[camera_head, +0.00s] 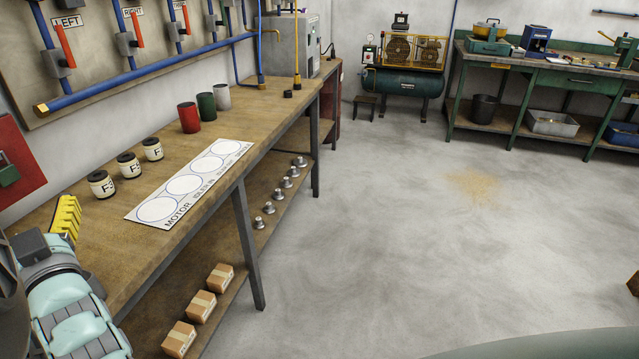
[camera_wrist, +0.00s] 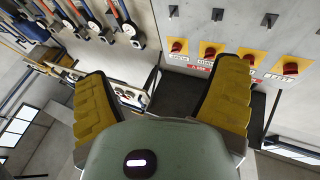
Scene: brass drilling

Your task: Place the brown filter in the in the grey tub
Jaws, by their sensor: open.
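A grey tub (camera_head: 553,124) stands on the lower shelf of the green workbench at the back right, with something pale in it. I cannot make out a brown filter. Several dark jars with cream "F" labels (camera_head: 129,165) stand on the wooden bench at the left; their caps look dark.
Red (camera_head: 189,118), green (camera_head: 206,107) and whitish (camera_head: 222,97) cylinders stand on the wooden bench (camera_head: 270,112) behind a white circle-marked sheet (camera_head: 190,186). Boxes (camera_head: 201,306) lie below. A black bin (camera_head: 483,108) and blue tub (camera_head: 622,133) flank the grey tub.

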